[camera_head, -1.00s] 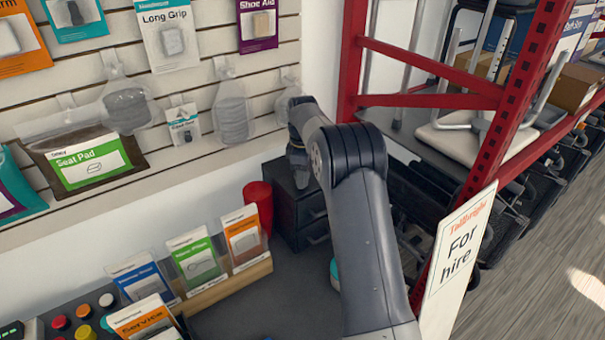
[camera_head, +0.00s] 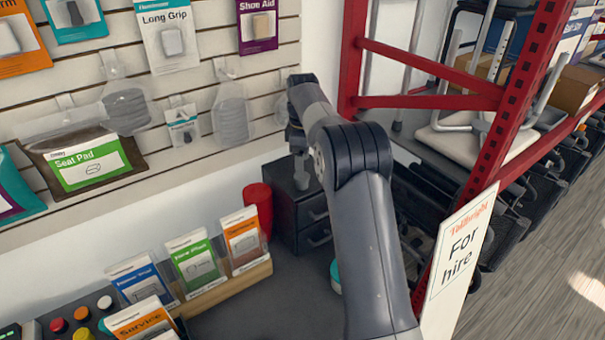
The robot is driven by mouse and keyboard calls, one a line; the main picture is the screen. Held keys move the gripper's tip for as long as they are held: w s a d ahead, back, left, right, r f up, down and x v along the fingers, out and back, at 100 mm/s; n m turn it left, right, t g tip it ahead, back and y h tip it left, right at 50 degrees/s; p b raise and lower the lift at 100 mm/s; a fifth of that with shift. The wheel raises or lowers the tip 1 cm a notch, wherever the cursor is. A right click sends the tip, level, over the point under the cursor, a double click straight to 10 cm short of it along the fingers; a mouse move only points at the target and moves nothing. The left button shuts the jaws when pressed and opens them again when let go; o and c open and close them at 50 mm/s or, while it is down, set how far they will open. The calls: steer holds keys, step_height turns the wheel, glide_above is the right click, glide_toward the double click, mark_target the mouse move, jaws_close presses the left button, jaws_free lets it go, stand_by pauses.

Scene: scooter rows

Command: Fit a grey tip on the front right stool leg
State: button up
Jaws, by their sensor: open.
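My gripper (camera_head: 301,176) hangs below the wrist at the far end of my arm, over or in front of a small black drawer unit (camera_head: 300,205) on the counter. It is small and partly hidden by my arm; it is open, and I see nothing held in it. A pale stool seat (camera_head: 450,142) with grey metal legs (camera_head: 508,42) rising from it sits on the red rack at the right. Which leg is the front right one I cannot tell. I cannot make out a loose grey tip.
A red cup (camera_head: 258,207) stands beside the drawer unit. Packets hang on the slatted wall (camera_head: 190,80). A red rack post (camera_head: 500,130) and a "For hire" sign (camera_head: 461,248) stand right of my arm.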

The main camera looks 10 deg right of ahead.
mark_target(302, 181)
steer(key=shift+o, duration=0.4)
step_height(302, 181, up, 6)
steer(key=shift+f, duration=0.1)
steer(key=s+a+f+n+t+h+b, duration=0.1)
steer(key=s+a+f+n+t+h, duration=0.25)
steer(key=n, duration=1.05)
steer(key=shift+y, duration=0.25)
steer(key=x, duration=0.3)
steer(key=p+x, duration=0.1)
steer(key=x, duration=0.2)
steer(key=p+x, duration=0.1)
steer(key=x, duration=0.3)
steer(key=shift+w+d, duration=0.15)
steer(key=shift+d, duration=0.15)
steer(key=shift+c, duration=0.5)
steer(key=shift+r, duration=0.1)
steer(key=c, duration=1)
